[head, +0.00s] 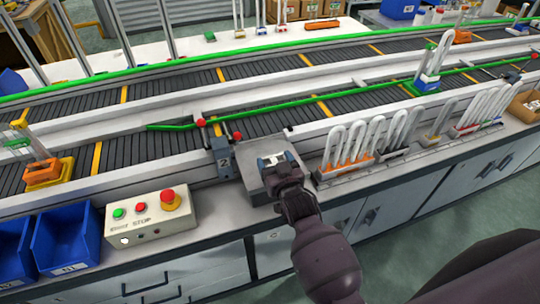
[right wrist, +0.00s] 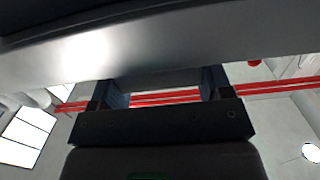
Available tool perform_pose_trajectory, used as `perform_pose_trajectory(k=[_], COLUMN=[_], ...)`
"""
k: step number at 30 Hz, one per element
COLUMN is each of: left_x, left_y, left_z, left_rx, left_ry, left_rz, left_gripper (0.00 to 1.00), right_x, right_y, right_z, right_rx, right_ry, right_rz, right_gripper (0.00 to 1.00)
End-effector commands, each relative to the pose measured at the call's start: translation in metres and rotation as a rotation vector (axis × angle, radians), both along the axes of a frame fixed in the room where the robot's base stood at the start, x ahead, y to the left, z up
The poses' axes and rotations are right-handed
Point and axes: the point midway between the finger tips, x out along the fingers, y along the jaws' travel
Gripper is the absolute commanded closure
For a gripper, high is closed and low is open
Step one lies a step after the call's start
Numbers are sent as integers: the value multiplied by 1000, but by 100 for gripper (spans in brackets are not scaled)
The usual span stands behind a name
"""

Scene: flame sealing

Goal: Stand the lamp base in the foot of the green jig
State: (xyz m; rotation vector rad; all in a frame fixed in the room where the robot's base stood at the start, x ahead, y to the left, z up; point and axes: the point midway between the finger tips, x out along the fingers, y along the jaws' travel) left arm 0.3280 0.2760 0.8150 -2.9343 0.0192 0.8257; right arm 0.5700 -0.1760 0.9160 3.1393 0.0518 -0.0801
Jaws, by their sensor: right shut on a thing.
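My right gripper (head: 276,161) is low over a grey metal block on the near bench, just right of the post marked 2. It is shut on a small whitish piece (head: 268,161), mostly hidden by the fingers; I cannot tell for sure that it is the lamp base. In the right wrist view the two fingers (right wrist: 165,92) stand apart with a grey surface close in front. A green jig (head: 424,86) stands on the conveyor at the right, with a blue and white part and an upright clear tube. My left gripper is not in view.
A grey metal block (head: 256,186) lies under the gripper. Racks of bent tubes (head: 345,160) stand close to its right. A start/stop box (head: 150,222) and blue bins (head: 66,240) are at the left. An orange jig (head: 42,174) is on the conveyor's left end.

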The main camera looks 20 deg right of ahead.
Motion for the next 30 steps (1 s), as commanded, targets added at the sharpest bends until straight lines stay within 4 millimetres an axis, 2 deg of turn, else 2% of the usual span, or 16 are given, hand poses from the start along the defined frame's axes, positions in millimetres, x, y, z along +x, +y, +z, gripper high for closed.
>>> perform_pose_trajectory(k=[10, 12, 14, 27, 28, 30], left_x=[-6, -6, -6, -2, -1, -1], left_y=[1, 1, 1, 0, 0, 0], left_z=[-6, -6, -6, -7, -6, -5], left_rx=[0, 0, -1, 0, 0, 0], left_ry=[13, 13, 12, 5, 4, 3], left_rz=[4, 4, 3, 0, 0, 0], left_gripper=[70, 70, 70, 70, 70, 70], right_x=[43, 40, 40, 40, 39, 40], right_y=[2, 2, 2, 2, 2, 2], right_z=[0, -11, -14, -19, -18, -18], right_rx=[0, 0, 0, 0, 0, 0], right_ry=[-2, 3, 1, 0, 0, 0], right_rz=[1, 0, 0, 0, 0, 0], right_gripper=[56, 56, 56, 56, 23, 13])
